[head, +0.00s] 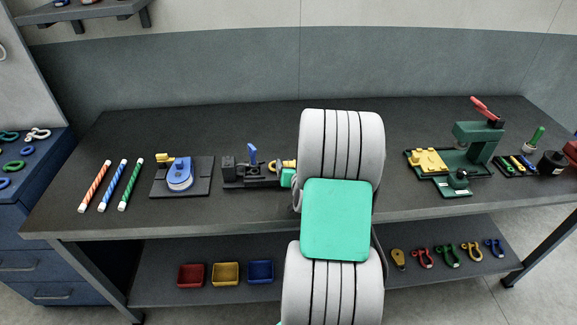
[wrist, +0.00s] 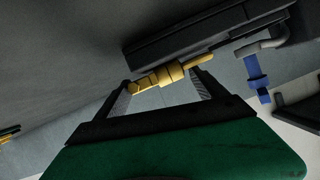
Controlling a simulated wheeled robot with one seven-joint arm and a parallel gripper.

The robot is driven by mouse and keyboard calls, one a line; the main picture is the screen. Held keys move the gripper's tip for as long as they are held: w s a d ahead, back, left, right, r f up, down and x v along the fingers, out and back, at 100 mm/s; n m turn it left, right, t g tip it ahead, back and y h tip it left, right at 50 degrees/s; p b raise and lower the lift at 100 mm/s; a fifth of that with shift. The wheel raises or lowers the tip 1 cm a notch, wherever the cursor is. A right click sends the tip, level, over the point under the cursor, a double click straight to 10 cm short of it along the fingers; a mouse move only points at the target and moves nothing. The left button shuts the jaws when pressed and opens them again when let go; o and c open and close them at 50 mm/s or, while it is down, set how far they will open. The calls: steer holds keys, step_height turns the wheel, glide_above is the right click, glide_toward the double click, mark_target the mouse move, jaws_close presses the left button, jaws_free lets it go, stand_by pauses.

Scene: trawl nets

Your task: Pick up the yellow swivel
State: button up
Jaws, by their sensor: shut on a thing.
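The yellow swivel (wrist: 168,75) lies crosswise between the fingertips of my gripper (wrist: 165,84) in the wrist view. My gripper is shut on it. A thin yellow end of the swivel runs right, close beside the dark vise (wrist: 200,38); I cannot tell if they touch. In the head view a small part of the swivel (head: 287,164) shows at the right end of the vise (head: 262,177). My gripper's green hand (head: 287,178) is there too, its fingers mostly hidden behind my arm.
The vise has a blue handle (head: 252,153). Left of it are a dark plate with a blue part (head: 180,172) and three striped rods (head: 123,185). Right of my arm stands a green press (head: 478,145) with a yellow block (head: 427,160). The bench (head: 215,125) is clear behind.

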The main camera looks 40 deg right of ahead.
steer(key=c, duration=0.7)
steer(key=shift+r, duration=0.1)
steer(key=shift+c, duration=1.2)
steer(key=shift+w, duration=0.1)
steer(key=shift+r, duration=0.25)
step_height(320, 180, up, 2)
steer(key=shift+d+r+b, duration=0.1)
steer(key=shift+r+b, duration=0.15)
steer(key=shift+b, duration=0.35)
steer(key=s+a+r+b, duration=0.1)
steer(key=s+a+r, duration=0.1)
steer(key=s+r, duration=0.3)
steer(key=s+a+r+b, duration=0.1)
steer(key=s+a+r, duration=0.1)
steer(key=s+r, duration=0.3)
steer(key=s, duration=0.3)
steer(key=shift+s+a, duration=0.15)
steer(key=shift+a, duration=0.25)
